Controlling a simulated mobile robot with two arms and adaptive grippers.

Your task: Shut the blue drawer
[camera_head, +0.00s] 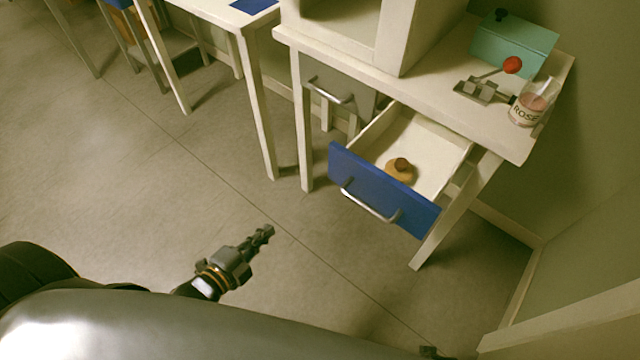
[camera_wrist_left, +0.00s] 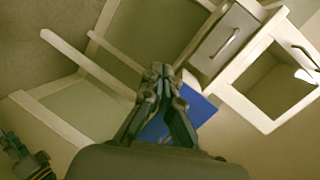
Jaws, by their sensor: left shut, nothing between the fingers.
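The blue drawer (camera_head: 385,190) stands pulled out of the white desk, with a silver bar handle (camera_head: 370,203) on its front. A round tan object with a brown knob (camera_head: 400,169) lies in it. My left gripper (camera_head: 268,232) is shut and empty, apart from the drawer, in front of it and to its left. In the left wrist view its shut fingers (camera_wrist_left: 163,72) overlap a blue panel (camera_wrist_left: 190,112); I cannot tell if that is the drawer front. A dark jointed part (camera_wrist_left: 28,160) at the lower left there may be my right gripper, its jaws unclear.
The white desk (camera_head: 440,95) carries a teal box (camera_head: 515,45), a grey metal piece with a red ball (camera_head: 512,65) and a pink ROSE bottle (camera_head: 530,105). A grey drawer (camera_head: 340,88) is beside the blue one. The floor before the drawer is clear.

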